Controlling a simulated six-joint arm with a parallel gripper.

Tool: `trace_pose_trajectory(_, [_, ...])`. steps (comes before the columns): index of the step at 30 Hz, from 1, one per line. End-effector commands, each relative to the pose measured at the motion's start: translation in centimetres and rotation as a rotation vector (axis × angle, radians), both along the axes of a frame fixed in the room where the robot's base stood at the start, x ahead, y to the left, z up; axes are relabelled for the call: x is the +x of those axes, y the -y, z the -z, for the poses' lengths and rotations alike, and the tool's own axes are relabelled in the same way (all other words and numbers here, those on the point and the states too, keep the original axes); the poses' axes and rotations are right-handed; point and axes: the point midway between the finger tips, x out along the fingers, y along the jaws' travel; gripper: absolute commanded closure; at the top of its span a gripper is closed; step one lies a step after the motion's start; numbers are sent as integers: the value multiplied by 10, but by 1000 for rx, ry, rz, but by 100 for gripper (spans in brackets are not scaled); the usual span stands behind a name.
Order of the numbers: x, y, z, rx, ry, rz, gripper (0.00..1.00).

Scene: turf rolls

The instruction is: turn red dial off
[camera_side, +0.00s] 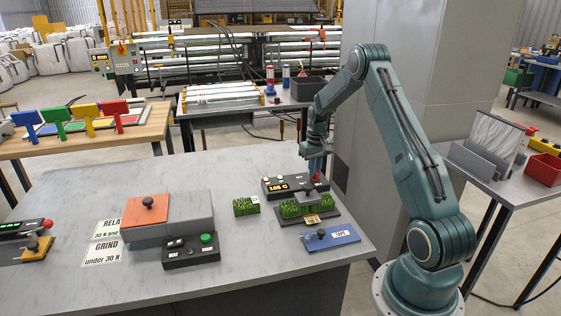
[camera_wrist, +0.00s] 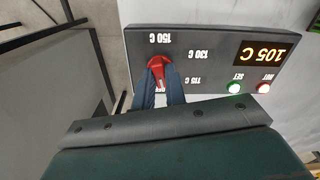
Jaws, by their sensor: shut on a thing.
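The red dial (camera_wrist: 157,66) sits on a dark control box (camera_wrist: 215,34), which appears upside down in the wrist view. Labels 150 C, 130 C and 115 C curve around the dial, and a lit display (camera_wrist: 271,53) reads 105 C. My gripper (camera_side: 316,178) reaches down onto the box in the side view. Its blue fingers (camera_wrist: 160,84) are shut on the red dial, one on each side. The fingers partly cover a label below the dial. I cannot tell exactly where the dial's pointer aims.
In the side view, a press plate with turf (camera_side: 303,208), a small turf piece (camera_side: 246,206) and a blue tape plate (camera_side: 331,237) stand close by.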

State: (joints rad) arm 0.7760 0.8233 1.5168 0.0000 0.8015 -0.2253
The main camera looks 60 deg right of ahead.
Motion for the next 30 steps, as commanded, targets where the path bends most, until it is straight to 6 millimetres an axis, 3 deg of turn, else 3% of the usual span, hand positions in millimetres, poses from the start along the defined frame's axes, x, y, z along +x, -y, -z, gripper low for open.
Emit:
trace_pose_trajectory(12, [0, 0, -1, 0, 0, 225, 100])
trace_pose_trajectory(27, [0, 0, -1, 0, 0, 252, 100])
trace_pose_trajectory(28, [0, 0, -1, 0, 0, 252, 83])
trace_pose_trajectory(30, [0, 0, -1, 0, 0, 252, 70])
